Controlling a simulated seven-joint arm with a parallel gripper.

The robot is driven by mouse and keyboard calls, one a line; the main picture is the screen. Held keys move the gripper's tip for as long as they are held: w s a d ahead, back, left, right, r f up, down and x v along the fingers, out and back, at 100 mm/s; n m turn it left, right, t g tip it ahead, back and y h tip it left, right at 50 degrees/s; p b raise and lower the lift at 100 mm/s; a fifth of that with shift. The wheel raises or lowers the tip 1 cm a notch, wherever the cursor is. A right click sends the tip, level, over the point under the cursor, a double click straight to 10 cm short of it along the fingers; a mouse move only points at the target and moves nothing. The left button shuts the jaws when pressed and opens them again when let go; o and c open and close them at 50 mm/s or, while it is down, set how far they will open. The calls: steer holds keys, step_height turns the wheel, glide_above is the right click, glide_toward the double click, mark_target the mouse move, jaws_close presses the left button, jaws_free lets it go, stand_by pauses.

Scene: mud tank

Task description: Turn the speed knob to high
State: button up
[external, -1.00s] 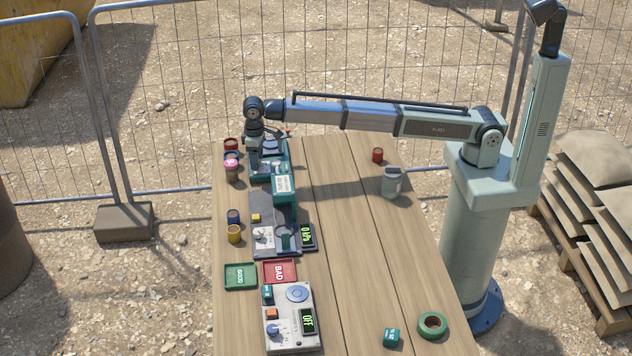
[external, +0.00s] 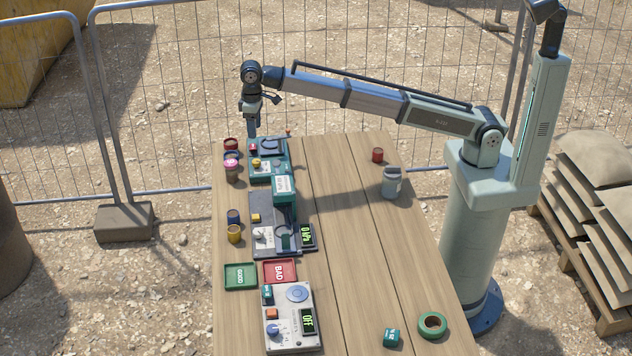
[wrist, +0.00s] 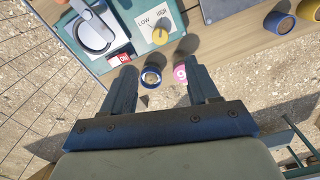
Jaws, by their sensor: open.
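The speed knob (wrist: 160,38) is yellow and sits on a teal machine (wrist: 128,12) beside printed LOW and HIGH labels. I cannot tell for certain which label it points to. In the external view the knob (external: 256,163) is on the front left of the far teal machine (external: 282,166). My gripper (external: 252,133) is raised above the far left end of the table, near that machine and apart from the knob. In the wrist view my gripper (wrist: 162,80) is open, its fingers apart with nothing held; the knob lies beyond the fingertips.
A red ON switch (wrist: 124,58) and a round plate (wrist: 92,30) share the machine. A blue-rimmed pot (wrist: 151,77) and a pink-topped pot (wrist: 181,73) stand close by. A grey device (external: 262,210) and red tray (external: 280,270) are nearer. The table's middle is clear.

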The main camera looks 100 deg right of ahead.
mark_target(256, 161)
steer(key=shift+r, duration=0.3)
steer(key=shift+m, duration=0.6)
steer(key=f, duration=1.4)
steer(key=shift+w+d, duration=0.1)
steer(key=shift+w, duration=0.1)
